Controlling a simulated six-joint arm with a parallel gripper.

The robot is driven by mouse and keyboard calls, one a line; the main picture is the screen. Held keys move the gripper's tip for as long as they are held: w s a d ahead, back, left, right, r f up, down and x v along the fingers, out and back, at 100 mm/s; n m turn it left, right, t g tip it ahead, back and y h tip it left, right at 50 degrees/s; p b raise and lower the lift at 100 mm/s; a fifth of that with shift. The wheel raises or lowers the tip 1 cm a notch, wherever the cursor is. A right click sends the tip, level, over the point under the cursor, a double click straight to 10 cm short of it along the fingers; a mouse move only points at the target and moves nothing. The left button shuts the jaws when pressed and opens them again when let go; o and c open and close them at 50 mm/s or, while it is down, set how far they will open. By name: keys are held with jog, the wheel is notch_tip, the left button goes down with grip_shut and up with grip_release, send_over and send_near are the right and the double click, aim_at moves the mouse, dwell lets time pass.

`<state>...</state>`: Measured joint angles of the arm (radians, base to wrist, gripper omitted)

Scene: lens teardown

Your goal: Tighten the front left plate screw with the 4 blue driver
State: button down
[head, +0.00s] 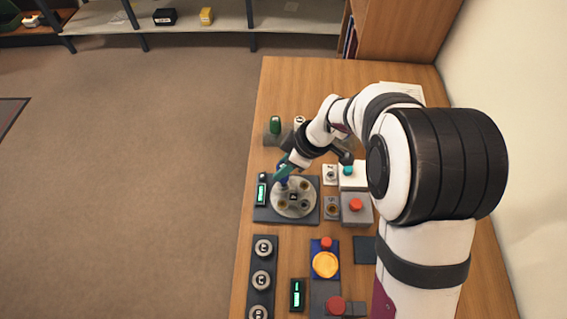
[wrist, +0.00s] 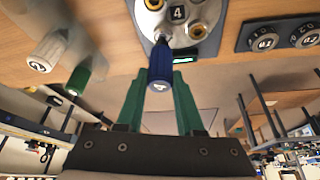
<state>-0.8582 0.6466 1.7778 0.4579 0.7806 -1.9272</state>
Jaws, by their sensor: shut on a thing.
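My gripper (head: 284,169), with green fingers, is shut on the blue driver (wrist: 161,66), whose end is marked 4. I cannot tell whether the tip is seated in the screw. The plate carries a label 4 and other brass screws, one (wrist: 197,32) to the right in the wrist view.
A green driver (wrist: 78,82) and a white driver (wrist: 48,48) stand beside the plate. A small green display (head: 262,194) is left of it. A dark strip with numbered knobs (head: 263,248) and a blue panel with a yellow disc (head: 325,264) lie nearer. A red button (head: 355,205) is right.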

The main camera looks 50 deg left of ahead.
jog(key=shift+f, duration=0.45)
jog(key=m+t, duration=0.1)
jog(key=m, duration=0.2)
jog(key=shift+m+t+y, duration=0.3)
jog(key=shift+s+m+t, duration=0.1)
jog(key=shift+m+t, duration=0.2)
jog(key=shift+m, duration=0.5)
jog(key=shift+m+t, duration=0.4)
jog(key=shift+m, duration=0.6)
jog(key=shift+r+m+t, duration=0.1)
jog(key=shift+m+t, duration=0.7)
jog(key=shift+m, duration=1)
